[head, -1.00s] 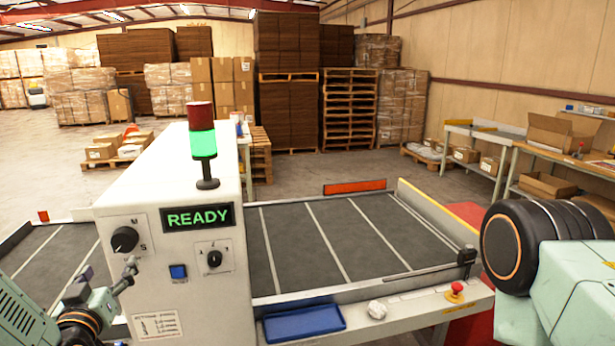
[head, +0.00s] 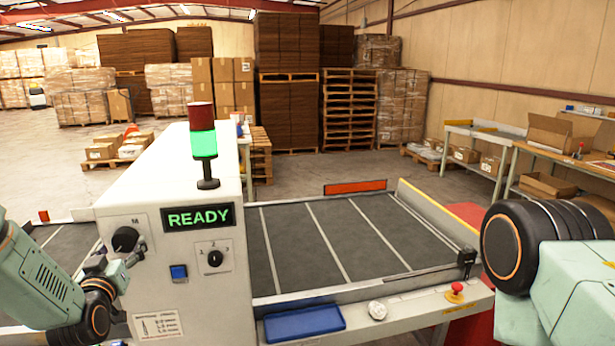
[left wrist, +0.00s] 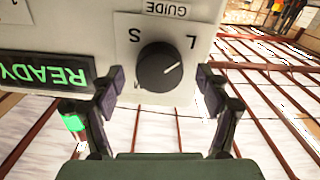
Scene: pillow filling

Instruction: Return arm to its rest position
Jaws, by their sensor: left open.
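My left gripper (head: 134,252) is open in front of the white machine (head: 225,295), at the lower right edge of the black selector knob (head: 125,239) in the head view. In the left wrist view its two fingers (left wrist: 160,90) stand apart with the knob (left wrist: 164,68) between them in the picture. Gaps show on both sides of the knob there; how far the tips are from the panel I cannot tell. The knob's panel carries the letters S, M and L. My right gripper is out of view; only part of my right arm (head: 570,290) shows.
A lit READY display (head: 198,217), a smaller knob (head: 215,258) and a blue button (head: 179,272) are on the machine. A signal light (head: 203,143) glows green on top. A conveyor (head: 340,240) extends right, with a blue tray (head: 303,322) and red stop button (head: 454,292) in front.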

